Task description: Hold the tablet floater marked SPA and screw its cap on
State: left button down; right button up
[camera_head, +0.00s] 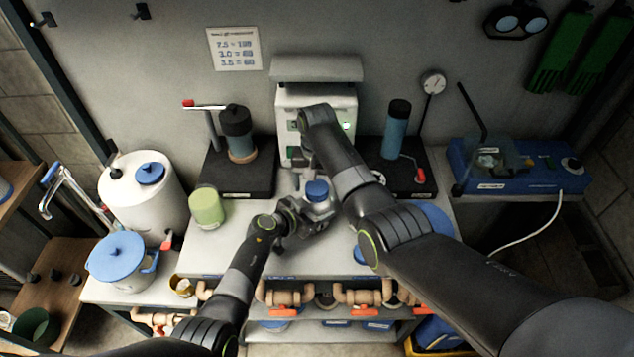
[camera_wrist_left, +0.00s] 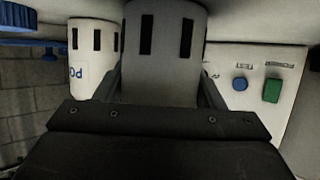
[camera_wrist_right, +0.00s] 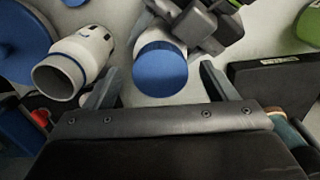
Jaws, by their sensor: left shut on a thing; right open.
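My left gripper (camera_head: 300,216) is shut on a white tablet floater (camera_head: 318,208) with dark slots, also in the left wrist view (camera_wrist_left: 165,45). No marking shows on its visible side. A blue cap (camera_head: 317,189) sits on top of this floater; I cannot tell how tight it is. In the right wrist view the cap (camera_wrist_right: 160,71) lies between the spread fingers of my open right gripper (camera_wrist_right: 160,82), with gaps on both sides.
A white box with buttons (camera_head: 290,100) stands behind the grippers. Black stands (camera_head: 235,178) flank it. A pale green jar (camera_head: 207,207) is on the left of the bench, and a large blue disc (camera_wrist_right: 22,40) lies beyond the second floater. My right arm hides part of the bench.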

jog(key=shift+r, duration=0.1)
notch_tip(320, 180, up, 12)
dwell(0.5)
pick_arm(q)
jog(key=shift+c, duration=1.3)
grip_release()
